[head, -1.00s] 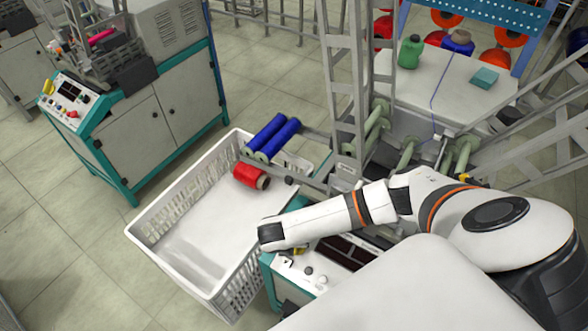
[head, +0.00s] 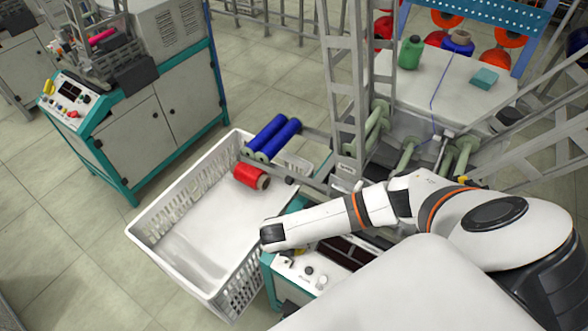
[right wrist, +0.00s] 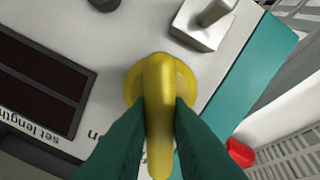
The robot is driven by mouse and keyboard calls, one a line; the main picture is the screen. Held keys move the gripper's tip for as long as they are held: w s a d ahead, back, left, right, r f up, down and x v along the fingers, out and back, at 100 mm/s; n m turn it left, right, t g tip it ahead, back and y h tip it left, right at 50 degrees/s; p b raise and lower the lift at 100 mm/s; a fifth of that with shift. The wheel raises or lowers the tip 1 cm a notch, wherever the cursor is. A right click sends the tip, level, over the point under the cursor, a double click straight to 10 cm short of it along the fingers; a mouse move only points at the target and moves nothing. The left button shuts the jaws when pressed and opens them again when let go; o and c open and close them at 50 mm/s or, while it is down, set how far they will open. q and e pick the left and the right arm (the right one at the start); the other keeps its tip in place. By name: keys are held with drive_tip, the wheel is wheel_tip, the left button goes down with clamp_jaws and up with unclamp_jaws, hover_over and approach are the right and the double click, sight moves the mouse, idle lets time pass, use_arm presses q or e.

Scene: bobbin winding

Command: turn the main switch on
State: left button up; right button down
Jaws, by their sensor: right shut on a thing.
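The main switch is a yellow rotary handle (right wrist: 160,80) on the light panel of the winding machine. In the right wrist view its round base is at the upper middle and its bar runs down the picture. My right gripper (right wrist: 160,110) has its two dark green fingers shut on the bar, one on each side. In the head view my right arm reaches over the panel (head: 310,272), and its wrist hides the switch. My left gripper is not in view.
A metal toggle switch (right wrist: 203,22) and a black knob (right wrist: 104,3) sit close to the handle. A dark display (right wrist: 40,85) is to the left.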

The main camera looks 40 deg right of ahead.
drive_tip(key=m+p, duration=0.2)
drive_tip(key=shift+s+r+m, duration=0.15)
drive_tip(key=shift+r+m, duration=0.05)
drive_tip(key=shift+m, duration=0.1)
drive_tip(key=m+p, duration=0.2)
drive_tip(key=shift+s+d+m, duration=0.15)
drive_tip(key=shift+m, duration=0.25)
drive_tip(key=m+p, duration=0.2)
drive_tip(key=m, duration=0.1)
drive_tip(key=shift+s, duration=0.15)
drive_tip(key=shift+s+d+f+m+p, duration=0.1)
drive_tip(key=shift+m+p, duration=0.2)
drive_tip(key=shift+m, duration=0.5)
drive_tip(key=shift+f+m+p, duration=0.1)
drive_tip(key=shift+m+p, duration=0.15)
drive_tip(key=shift+m, duration=0.55)
drive_tip(key=c, duration=1.4)
unclamp_jaws()
drive_tip(key=shift+o, duration=0.2)
